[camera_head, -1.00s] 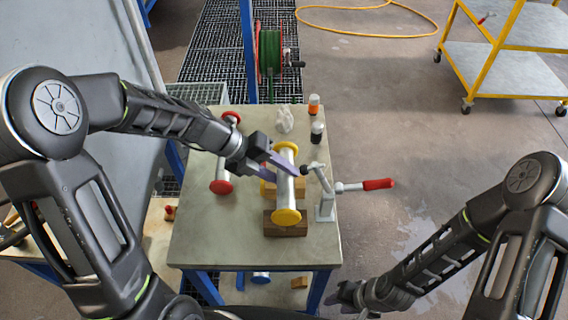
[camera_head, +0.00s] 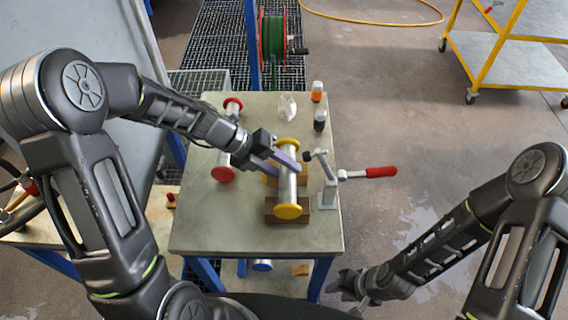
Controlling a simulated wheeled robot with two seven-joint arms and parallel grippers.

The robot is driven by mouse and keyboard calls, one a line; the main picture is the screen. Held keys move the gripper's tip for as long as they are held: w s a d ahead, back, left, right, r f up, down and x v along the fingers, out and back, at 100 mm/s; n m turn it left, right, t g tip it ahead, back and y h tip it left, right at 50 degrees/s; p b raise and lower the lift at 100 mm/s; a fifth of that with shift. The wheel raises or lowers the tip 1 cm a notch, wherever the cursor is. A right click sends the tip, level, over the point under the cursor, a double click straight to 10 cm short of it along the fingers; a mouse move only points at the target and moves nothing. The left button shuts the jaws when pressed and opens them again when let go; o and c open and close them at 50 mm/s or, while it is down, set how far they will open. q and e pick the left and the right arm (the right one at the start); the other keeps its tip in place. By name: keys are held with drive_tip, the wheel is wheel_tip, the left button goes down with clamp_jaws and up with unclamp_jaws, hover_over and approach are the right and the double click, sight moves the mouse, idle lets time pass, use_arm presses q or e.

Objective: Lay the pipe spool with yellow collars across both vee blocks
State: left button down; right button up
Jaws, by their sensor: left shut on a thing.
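The pipe spool with yellow collars (camera_head: 288,186) is a grey pipe with a yellow collar at each end. It lies lengthwise over the wooden vee blocks; the near block (camera_head: 272,209) shows under its near end, and the far block (camera_head: 270,180) is mostly hidden behind the spool and fingers. I cannot tell whether the spool touches both blocks. My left gripper (camera_head: 284,167) reaches in from the left, its purple fingers shut around the middle of the pipe. My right gripper (camera_head: 352,289) hangs low, off the table's right side; its fingers are too unclear to read.
A spool with red collars (camera_head: 229,142) lies left on the table (camera_head: 210,225). A toggle clamp with red handle (camera_head: 375,172) stands close right of the yellow-collared spool. Two small bottles (camera_head: 319,120) and a clear object (camera_head: 287,107) stand at the back. The table's front left is clear.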

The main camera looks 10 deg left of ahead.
sight(284, 178)
use_arm(q)
drive_tip(key=shift+f+b, duration=0.5)
drive_tip(key=shift+f, duration=0.9)
drive_tip(key=shift+f, duration=0.45)
drive_tip(key=c, duration=0.8)
unclamp_jaws()
drive_tip(key=shift+c, duration=0.2)
drive_tip(key=shift+f, duration=0.1)
drive_tip(key=v, duration=0.8)
